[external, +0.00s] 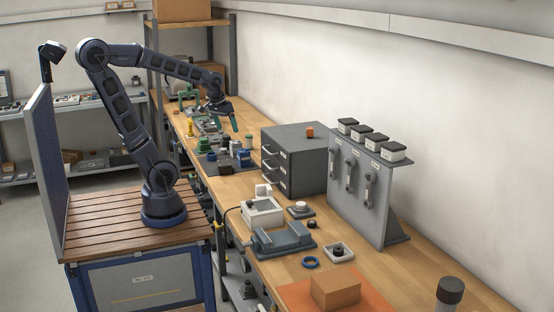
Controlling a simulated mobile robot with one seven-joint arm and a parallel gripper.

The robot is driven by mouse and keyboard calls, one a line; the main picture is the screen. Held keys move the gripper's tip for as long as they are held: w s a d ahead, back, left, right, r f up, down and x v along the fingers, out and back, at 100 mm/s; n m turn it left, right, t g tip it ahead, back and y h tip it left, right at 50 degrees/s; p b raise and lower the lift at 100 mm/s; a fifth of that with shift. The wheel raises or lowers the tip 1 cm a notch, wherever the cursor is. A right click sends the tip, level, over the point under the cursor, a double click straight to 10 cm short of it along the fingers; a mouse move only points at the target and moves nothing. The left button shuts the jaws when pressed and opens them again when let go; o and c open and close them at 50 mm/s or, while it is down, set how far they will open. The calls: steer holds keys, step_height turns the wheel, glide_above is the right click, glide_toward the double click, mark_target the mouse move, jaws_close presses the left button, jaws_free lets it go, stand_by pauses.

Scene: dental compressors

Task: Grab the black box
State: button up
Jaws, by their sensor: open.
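My gripper (222,116) hangs at the end of my outstretched arm, over the far part of the workbench. Its jaws are open, with a green finger pointing down, and nothing shows between them. A small black box-like item (226,168) sits on a dark mat among small parts, nearer the camera than my gripper and below it. I cannot tell for sure that it is the black box. Several white boxes with black lids (365,131) stand on the grey panel's top at right, well away from my gripper.
A grey drawer cabinet (300,150) stands right of the small parts. A white tray (262,212), a grey-blue fixture (284,240), a blue ring (310,262) and a cardboard box (335,288) occupy the near bench (380,285). A shelf post (233,50) rises behind my gripper.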

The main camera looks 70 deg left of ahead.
steer(key=w+a+f+n+g, duration=0.1)
steer(key=w+a+f+n, duration=0.1)
steer(key=a+f+n, duration=0.3)
steer(key=w+a+f+n+g, duration=0.1)
steer(key=w+a+f, duration=0.2)
steer(key=a, duration=0.4)
steer(key=n+g, duration=0.1)
steer(key=n, duration=0.4)
glide_above(224, 162)
step_height(224, 162, down, 9)
steer(key=shift+n, duration=0.3)
steer(key=f, duration=0.3)
steer(key=s+f, duration=0.1)
steer(key=f, duration=0.1)
steer(key=shift+d+f, duration=0.35)
steer(key=shift+w+a+f, duration=0.1)
steer(key=shift+w+f, duration=0.15)
steer(key=shift+f, duration=0.75)
steer(key=shift+w+a+f, duration=0.1)
steer(key=shift+w+f, duration=0.1)
steer(key=shift+f, duration=1.6)
steer(key=c, duration=1.2)
